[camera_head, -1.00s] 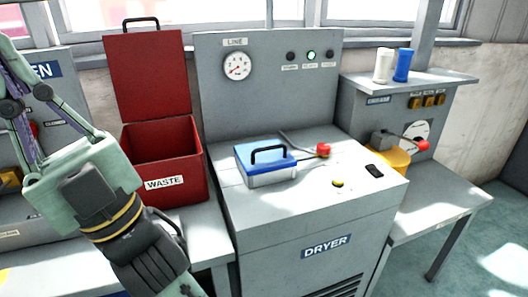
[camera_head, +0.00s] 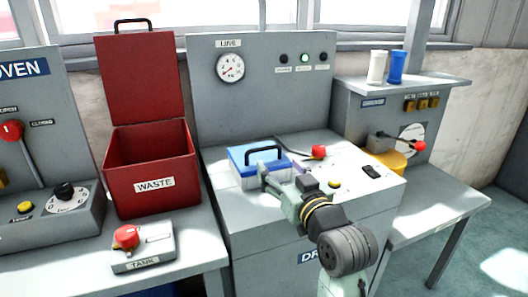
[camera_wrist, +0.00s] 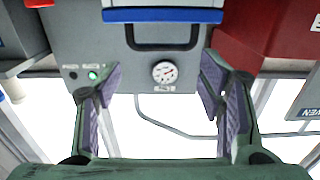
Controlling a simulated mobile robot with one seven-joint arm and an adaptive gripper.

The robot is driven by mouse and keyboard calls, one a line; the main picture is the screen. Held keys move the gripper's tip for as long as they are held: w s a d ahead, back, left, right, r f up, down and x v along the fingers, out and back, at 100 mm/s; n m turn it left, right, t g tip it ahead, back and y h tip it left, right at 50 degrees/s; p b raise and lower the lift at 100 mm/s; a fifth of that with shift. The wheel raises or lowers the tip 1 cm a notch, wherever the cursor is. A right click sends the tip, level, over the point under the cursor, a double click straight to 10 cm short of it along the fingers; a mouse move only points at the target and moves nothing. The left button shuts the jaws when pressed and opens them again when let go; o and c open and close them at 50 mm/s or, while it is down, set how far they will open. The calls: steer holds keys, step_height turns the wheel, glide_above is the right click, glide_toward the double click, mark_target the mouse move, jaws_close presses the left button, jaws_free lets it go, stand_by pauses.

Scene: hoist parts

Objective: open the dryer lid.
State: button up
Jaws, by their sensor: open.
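The dryer (camera_head: 345,185) is a grey cabinet with a small box set in its top. The blue lid (camera_head: 240,156) lies shut on that box and carries a black arched handle (camera_head: 264,149). My gripper (camera_head: 265,174) is at the front of the lid, just below the handle in the head view, and hides part of the box. In the wrist view, which is upside down, the fingers (camera_wrist: 161,72) are spread and empty. The handle (camera_wrist: 162,46) and blue lid (camera_wrist: 165,15) show beyond and between them. I cannot tell whether a finger touches the lid.
A red-knobbed lever (camera_head: 318,152) stands right of the lid. The open red waste bin (camera_head: 150,165) is close on the left, with the tank box (camera_head: 145,248) before it. A panel with a gauge (camera_head: 230,67) rises behind.

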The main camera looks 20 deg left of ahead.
mark_target(265, 149)
steer(key=o, duration=0.6)
steer(key=p+x, duration=0.2)
steer(key=x, duration=0.8)
steer(key=shift+w+a, duration=0.15)
steer(key=shift+a, duration=0.05)
steer(key=shift+d, duration=0.1)
steer(key=c, duration=1.4)
